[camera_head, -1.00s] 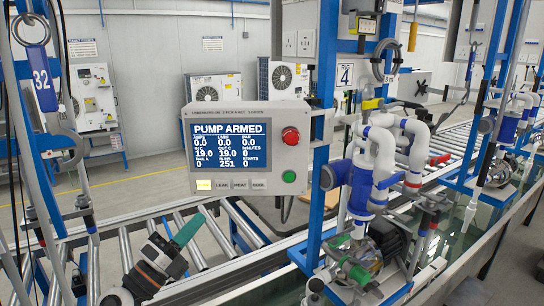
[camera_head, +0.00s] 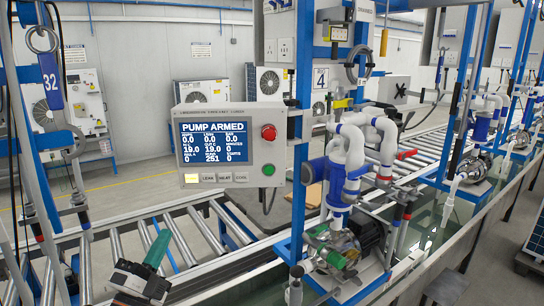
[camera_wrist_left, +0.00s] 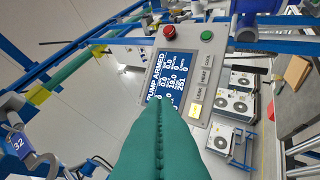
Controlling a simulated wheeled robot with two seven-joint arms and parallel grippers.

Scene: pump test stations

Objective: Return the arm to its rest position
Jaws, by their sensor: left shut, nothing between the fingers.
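My left gripper (camera_head: 157,248) shows at the lower left of the head view, with green fingers pointing up and a dark body below. It is shut with nothing between the fingers. It is below and left of the control panel (camera_head: 185,180), in front of the rollers and apart from the panel. In the left wrist view the green fingers (camera_wrist_left: 160,145) lie together along a seam, and their tips overlap the lower part of the panel's screen (camera_wrist_left: 166,75) in the picture. My right gripper is not in view.
The panel reads PUMP ARMED, with a red button (camera_head: 268,132) and a green button (camera_head: 268,170); its leftmost lower key is lit. A pump with white and blue pipes (camera_head: 350,160) stands right of it. A blue post (camera_head: 302,100) rises between them. Roller conveyor (camera_head: 120,240) runs behind the gripper.

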